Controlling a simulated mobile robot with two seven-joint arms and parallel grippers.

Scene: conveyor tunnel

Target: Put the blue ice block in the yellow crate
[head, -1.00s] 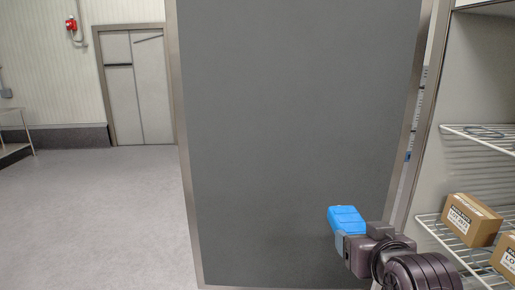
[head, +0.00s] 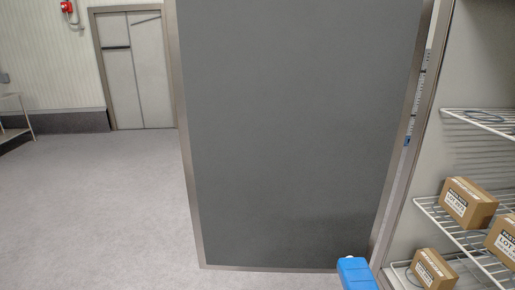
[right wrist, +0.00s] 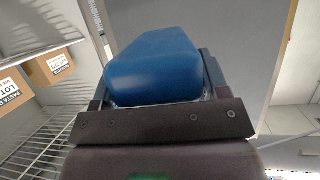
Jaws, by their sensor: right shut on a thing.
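The blue ice block (head: 357,274) shows at the bottom edge of the head view, right of centre, in front of the lower edge of a grey panel. In the right wrist view the blue ice block (right wrist: 160,68) fills the upper middle. My right gripper (right wrist: 160,92) is shut on it, with a finger on each side of the block. The right gripper is below the frame in the head view. My left gripper is in neither view. No yellow crate shows in these frames.
A large grey panel (head: 290,130) with a metal frame stands close in front. Wire shelves (head: 440,215) with cardboard boxes (head: 468,202) are at the right. Open floor (head: 90,210) lies at the left, with a closed door (head: 135,70) behind it.

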